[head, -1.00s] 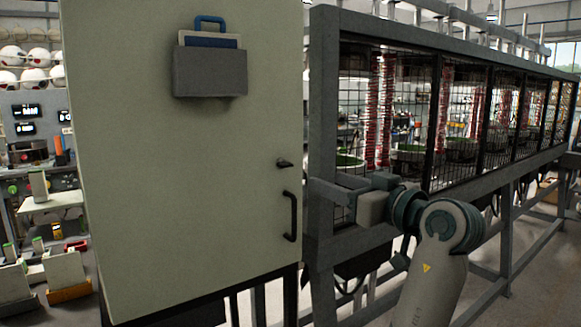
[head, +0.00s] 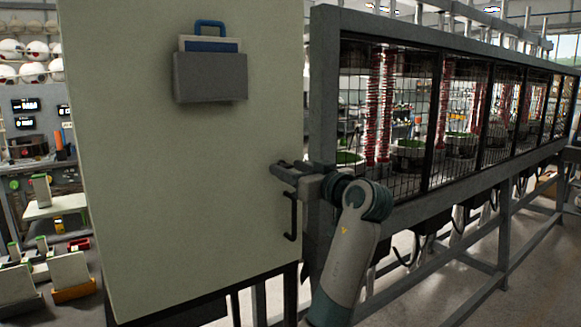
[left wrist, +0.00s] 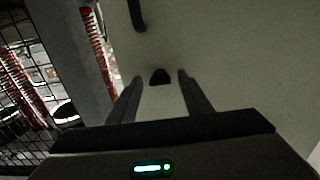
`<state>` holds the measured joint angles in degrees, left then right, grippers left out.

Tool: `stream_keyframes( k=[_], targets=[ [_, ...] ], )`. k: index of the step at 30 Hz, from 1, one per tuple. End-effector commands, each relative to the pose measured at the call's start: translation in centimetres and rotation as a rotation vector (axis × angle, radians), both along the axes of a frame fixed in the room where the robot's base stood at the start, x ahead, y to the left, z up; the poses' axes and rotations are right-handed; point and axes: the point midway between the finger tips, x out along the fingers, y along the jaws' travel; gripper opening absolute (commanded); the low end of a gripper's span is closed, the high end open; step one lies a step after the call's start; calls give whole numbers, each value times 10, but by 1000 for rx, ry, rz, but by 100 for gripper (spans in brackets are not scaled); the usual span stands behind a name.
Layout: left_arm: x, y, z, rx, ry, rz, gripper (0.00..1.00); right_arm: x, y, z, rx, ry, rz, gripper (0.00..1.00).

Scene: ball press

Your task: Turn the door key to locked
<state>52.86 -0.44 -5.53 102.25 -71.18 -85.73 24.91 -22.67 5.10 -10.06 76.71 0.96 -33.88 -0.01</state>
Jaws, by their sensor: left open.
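The door key (left wrist: 160,76) is a small dark knob on the pale cabinet door (head: 180,210). In the left wrist view it sits between my left fingertips, with a gap on each side. In the head view my left gripper (head: 278,169) is at the door's right edge, in front of the key and largely hiding it. My left gripper (left wrist: 160,75) is open and holds nothing. Whether the fingertips touch the door cannot be told. My right gripper is not in view.
A dark door handle (head: 293,215) is just below the key; it also shows in the left wrist view (left wrist: 136,15). A grey holder (head: 210,77) with a blue-handled item hangs higher on the door. A grey-framed mesh enclosure (head: 322,100) stands to the right.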

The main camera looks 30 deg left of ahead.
Motion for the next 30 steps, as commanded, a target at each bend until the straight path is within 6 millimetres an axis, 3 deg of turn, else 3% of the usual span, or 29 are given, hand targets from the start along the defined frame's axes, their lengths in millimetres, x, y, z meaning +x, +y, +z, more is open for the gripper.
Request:
stream_keyframes(
  k=[11, 16, 30],
  targets=[
    [1, 3, 0, 0, 0, 0, 45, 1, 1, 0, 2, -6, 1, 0],
    [1, 3, 0, 0, 0, 0, 5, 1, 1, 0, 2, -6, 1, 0],
    [1, 3, 1, 21, 52, 0, 4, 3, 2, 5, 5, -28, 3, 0]
  ],
)
